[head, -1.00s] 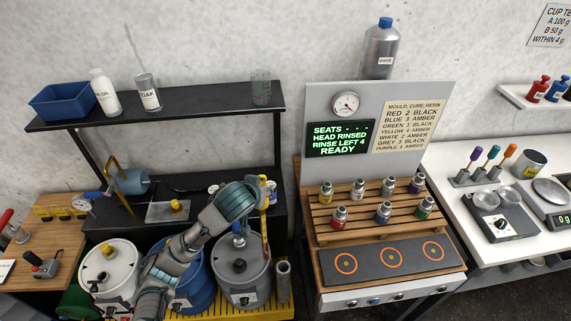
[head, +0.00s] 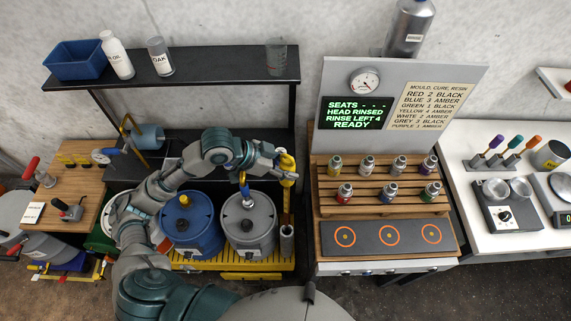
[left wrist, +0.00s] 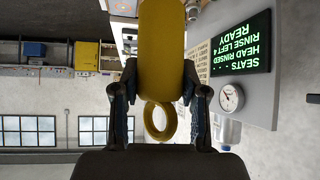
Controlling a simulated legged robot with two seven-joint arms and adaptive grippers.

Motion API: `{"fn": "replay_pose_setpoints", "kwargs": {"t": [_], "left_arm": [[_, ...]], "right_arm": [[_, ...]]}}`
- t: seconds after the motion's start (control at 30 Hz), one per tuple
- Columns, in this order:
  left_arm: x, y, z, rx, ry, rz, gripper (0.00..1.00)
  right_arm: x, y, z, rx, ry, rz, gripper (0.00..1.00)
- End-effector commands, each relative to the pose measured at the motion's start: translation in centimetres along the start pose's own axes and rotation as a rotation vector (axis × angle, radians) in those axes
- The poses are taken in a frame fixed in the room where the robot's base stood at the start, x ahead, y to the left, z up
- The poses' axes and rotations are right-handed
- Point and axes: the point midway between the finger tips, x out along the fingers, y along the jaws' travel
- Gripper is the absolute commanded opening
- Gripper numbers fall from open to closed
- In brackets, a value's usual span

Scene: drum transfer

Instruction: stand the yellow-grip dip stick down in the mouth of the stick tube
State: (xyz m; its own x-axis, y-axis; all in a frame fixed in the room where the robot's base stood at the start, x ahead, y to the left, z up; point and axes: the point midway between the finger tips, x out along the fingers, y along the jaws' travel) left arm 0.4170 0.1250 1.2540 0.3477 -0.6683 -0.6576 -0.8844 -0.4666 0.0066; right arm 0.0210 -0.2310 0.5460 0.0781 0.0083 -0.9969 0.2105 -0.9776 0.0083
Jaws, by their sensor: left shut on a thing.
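The dip stick's yellow grip (head: 287,163) is in the jaws of my left gripper (head: 284,178), above the right end of the drum pallet. Below the jaws, a thin upright shaft (head: 286,205) runs down toward the stick tube (head: 287,245), a grey upright tube beside the grey drum. The shaft lines up with the tube's mouth in the head view; I cannot tell if its tip is inside. My right gripper is not in view.
The grey drum (head: 248,228) and the blue drum (head: 192,228) stand on the yellow pallet (head: 225,267), left of the tube. The bench with several small bottles and a grey mat (head: 385,238) is close on the right. A black shelf (head: 190,78) is behind.

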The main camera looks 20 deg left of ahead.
Motion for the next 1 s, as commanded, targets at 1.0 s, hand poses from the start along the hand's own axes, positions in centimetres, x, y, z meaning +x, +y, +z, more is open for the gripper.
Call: {"fn": "replay_pose_setpoints", "kwargs": {"t": [1.0], "left_arm": [[4.6,0.0,5.4,-0.001,0.005,-0.014,0.00]], "right_arm": [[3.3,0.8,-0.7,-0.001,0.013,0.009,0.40]]}}
